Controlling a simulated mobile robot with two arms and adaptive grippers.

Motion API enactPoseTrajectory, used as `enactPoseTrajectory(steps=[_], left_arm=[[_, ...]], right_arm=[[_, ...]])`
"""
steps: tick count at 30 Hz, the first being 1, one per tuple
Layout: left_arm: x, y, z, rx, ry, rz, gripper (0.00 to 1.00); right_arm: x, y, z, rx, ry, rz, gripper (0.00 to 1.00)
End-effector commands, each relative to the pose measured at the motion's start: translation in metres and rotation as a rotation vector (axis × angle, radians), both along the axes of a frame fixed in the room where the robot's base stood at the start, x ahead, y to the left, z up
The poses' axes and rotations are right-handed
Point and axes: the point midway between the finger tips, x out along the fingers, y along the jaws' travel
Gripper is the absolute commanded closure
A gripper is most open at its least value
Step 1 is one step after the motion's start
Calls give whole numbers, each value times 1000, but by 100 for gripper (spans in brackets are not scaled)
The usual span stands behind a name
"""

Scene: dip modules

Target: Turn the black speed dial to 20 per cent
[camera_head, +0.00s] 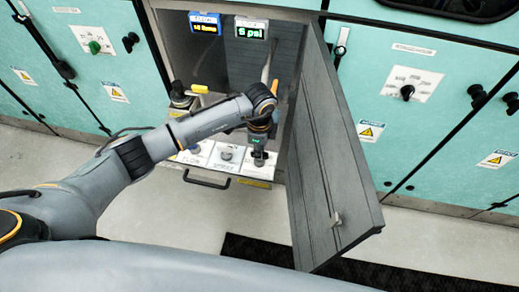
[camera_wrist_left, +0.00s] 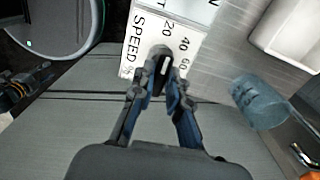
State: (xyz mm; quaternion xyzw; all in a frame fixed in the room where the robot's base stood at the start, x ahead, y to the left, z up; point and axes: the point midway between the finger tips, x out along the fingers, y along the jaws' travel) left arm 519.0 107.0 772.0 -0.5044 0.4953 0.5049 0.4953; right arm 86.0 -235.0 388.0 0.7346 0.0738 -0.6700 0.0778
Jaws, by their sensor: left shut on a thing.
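The black speed dial (camera_wrist_left: 161,54) shows in the left wrist view, on a white plate (camera_wrist_left: 132,58) printed SPEED with 20, 40 and 60. A white pointer line on the dial lies between my fingers and slants slightly, on the side of the 20 and 40. I cannot tell exactly which mark it meets. My left gripper (camera_wrist_left: 161,80) is shut on the dial, one finger on each side. In the head view my left gripper (camera_head: 259,158) is down at the right end of the sloped panel and hides most of the dial. My right gripper is not in view.
The open grey cabinet door (camera_head: 335,170) stands close to the right of my left arm. Grey knobs (camera_head: 226,153) sit left of my gripper. A yellow-handled lever (camera_head: 199,89) and two displays (camera_head: 251,29) are behind. A drawer handle (camera_head: 207,180) juts out below the panel.

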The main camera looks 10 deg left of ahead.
Motion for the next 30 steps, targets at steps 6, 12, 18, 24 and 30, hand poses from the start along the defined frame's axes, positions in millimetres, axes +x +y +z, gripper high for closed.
enactPoseTrajectory(steps=[6, 12, 18, 24, 30], left_arm=[[1, 0, 1, -1, -2, 1, 62], [0, 0, 1, -1, -1, 1, 62], [1, 0, 17, -2, -3, 0, 62], [2, 0, 59, -2, -5, 0, 62], [1, 0, 97, -1, -4, 0, 62]], right_arm=[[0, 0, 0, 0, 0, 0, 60], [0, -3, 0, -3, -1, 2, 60], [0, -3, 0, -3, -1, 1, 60], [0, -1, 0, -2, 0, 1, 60], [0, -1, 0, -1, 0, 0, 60]])
